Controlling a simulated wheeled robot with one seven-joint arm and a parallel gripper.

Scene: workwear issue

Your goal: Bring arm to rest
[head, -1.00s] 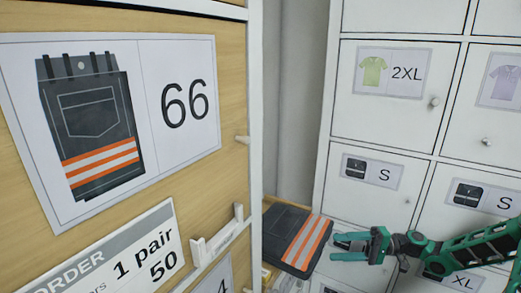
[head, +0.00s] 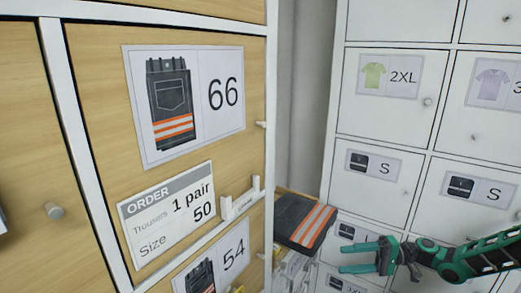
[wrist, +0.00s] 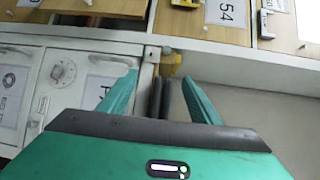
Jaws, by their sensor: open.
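My gripper (head: 378,256) is green and shows at the lower right of the head view, on my extended arm. Its two fingers are apart with nothing between them. In the wrist view the open fingers (wrist: 160,95) point toward the cabinet fronts and a pale floor. Folded dark trousers with orange and pale stripes (head: 304,221) lie to the left of the gripper in the head view, apart from it, partly hidden by the wooden cabinet.
A wooden cabinet front with a 66 label (head: 185,103), an order card for 1 pair, size 50 (head: 168,215), and a 54 label (head: 212,268) stands at left. White lockers (head: 390,130) with shirt labels stand behind my arm. A grey gap (head: 302,100) separates them.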

